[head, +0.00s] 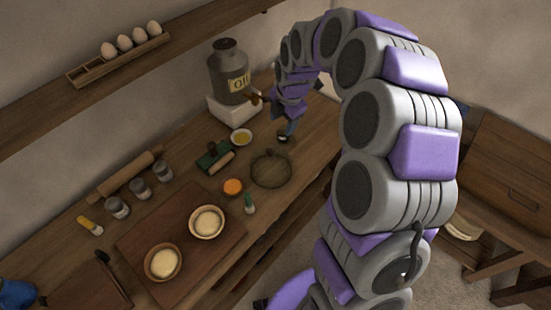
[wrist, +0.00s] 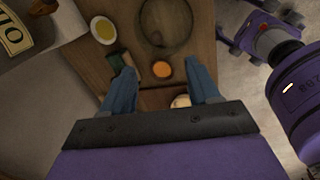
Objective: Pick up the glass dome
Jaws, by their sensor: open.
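The glass dome (head: 271,169) is see-through with a dark round outline and stands on the wooden counter (head: 190,185) near its front edge. In the wrist view the dome (wrist: 167,22) is at the top middle, cut by the frame's edge. My gripper (head: 284,136) is above the counter, up and right of the dome in the head view, apart from it. In the wrist view my gripper's (wrist: 164,80) two blue fingers are spread wide with nothing held between them. The dome lies beyond the fingertips.
An orange round item (head: 233,187), a yellow-filled bowl (head: 241,138), a green-and-wood item (head: 214,156) and a small green-topped bottle (head: 249,204) stand near the dome. The oil jug (head: 230,72) is on a white block (head: 233,110) behind.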

